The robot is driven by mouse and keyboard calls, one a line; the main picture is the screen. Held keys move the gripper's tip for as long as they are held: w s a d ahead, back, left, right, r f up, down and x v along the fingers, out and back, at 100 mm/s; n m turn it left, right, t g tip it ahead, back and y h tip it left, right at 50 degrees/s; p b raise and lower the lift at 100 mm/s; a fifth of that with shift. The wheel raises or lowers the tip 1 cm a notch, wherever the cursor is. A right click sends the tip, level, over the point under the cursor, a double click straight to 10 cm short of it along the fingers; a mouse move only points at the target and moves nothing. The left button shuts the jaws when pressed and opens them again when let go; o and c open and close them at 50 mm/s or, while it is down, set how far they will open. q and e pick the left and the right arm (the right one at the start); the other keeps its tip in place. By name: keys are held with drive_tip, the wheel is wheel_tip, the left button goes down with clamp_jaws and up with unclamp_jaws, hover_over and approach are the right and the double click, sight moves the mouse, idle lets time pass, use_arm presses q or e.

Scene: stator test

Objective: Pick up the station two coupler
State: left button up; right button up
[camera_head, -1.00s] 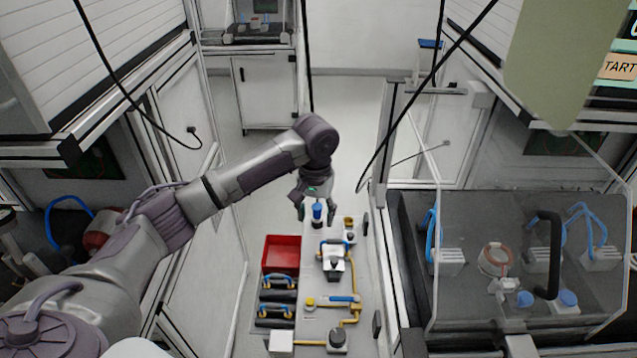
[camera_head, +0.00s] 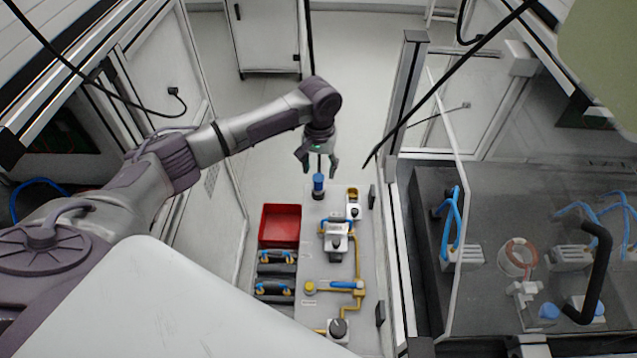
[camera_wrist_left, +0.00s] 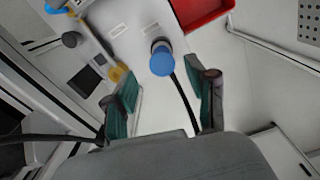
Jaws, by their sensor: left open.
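A blue-capped cylindrical coupler (camera_head: 318,183) stands at the far end of the grey panel; I cannot read a label that marks it as station two. It also shows in the left wrist view, its round blue cap (camera_wrist_left: 162,62) seen from above with a dark cable beside it. My left gripper (camera_head: 319,168) is open and empty, its fingers apart just beyond the coupler in the head view. In the left wrist view, the gripper (camera_wrist_left: 170,86) has the cap ahead of and roughly between its fingertips, not gripped. My right gripper is not in view.
The panel (camera_head: 312,263) carries yellow pipes (camera_head: 359,258), a blue-handled valve (camera_head: 346,284) and a grey block (camera_head: 336,240). A red bin (camera_head: 280,225) stands left of it. A clear-screened bench (camera_head: 500,200) is at the right. Floor beyond the panel is free.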

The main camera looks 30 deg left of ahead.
sight(319, 177)
use_arm(q)
drive_tip(key=shift+w+a+f+p, duration=0.1)
drive_tip(key=shift+f+p, duration=0.1)
drive_tip(key=shift+f, duration=1.3)
drive_tip(key=shift+w+a+f+p, duration=0.1)
drive_tip(key=shift+f+p, duration=0.05)
drive_tip(key=shift+f, duration=1.3)
clamp_jaws()
